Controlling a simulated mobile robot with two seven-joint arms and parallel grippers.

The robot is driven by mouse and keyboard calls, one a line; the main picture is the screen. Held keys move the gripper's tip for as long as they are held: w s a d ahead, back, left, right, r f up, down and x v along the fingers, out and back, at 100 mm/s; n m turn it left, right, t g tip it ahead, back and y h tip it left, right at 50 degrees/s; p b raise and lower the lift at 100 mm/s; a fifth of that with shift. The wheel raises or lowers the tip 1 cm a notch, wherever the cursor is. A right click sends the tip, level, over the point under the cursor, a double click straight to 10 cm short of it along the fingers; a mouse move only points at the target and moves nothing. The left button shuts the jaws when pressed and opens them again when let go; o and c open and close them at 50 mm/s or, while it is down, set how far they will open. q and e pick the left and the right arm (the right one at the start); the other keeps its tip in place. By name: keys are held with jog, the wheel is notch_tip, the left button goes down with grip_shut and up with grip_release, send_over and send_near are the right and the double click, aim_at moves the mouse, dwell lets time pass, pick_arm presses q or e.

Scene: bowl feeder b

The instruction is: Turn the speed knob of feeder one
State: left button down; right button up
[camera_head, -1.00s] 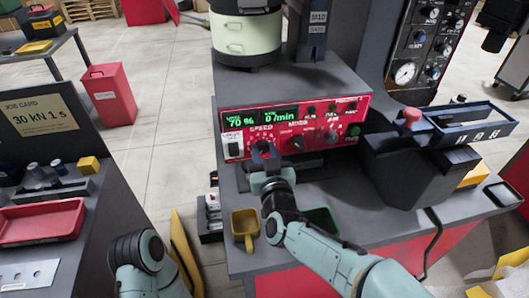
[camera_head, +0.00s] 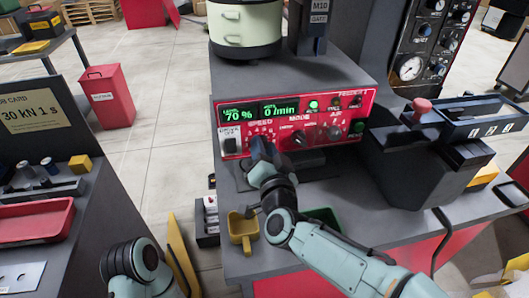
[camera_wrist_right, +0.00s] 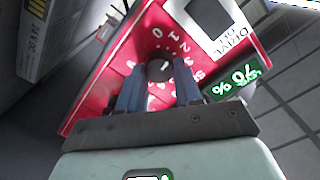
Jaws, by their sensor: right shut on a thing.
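The speed knob (camera_wrist_right: 160,70) of feeder one is a dark round knob with a white pointer mark, on a red panel (camera_wrist_right: 128,62) with a ring of white numbers. My right gripper (camera_wrist_right: 160,84) is shut on it, one finger on each side. In the head view my right gripper (camera_head: 260,150) reaches the panel under the word SPEED and hides most of the knob. The display (camera_head: 238,114) reads 70 %, and the one beside it reads 0/min. My left gripper is out of view; only part of my left arm shows at the bottom.
The mode knob (camera_head: 298,139) is just right of the speed knob, and the white drive switch (camera_head: 230,140) is to its left. A yellow scoop (camera_head: 242,228) and a green tray (camera_head: 325,216) lie below my right forearm. A dark chute (camera_head: 425,165) stands to the right.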

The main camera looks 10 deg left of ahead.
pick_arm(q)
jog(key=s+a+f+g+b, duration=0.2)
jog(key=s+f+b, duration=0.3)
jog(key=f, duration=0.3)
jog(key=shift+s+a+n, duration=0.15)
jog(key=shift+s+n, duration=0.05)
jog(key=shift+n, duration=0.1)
pick_arm(e)
jog(key=shift+f+m, duration=0.1)
jog(key=shift+m, duration=5.1)
jog(key=o, duration=1)
jog(key=shift+d, duration=0.1)
jog(key=shift+o, duration=0.2)
jog(key=shift+s, duration=0.1)
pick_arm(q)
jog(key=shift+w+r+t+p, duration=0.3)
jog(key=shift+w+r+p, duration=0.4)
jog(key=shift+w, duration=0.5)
pick_arm(e)
jog(key=v, duration=1.3)
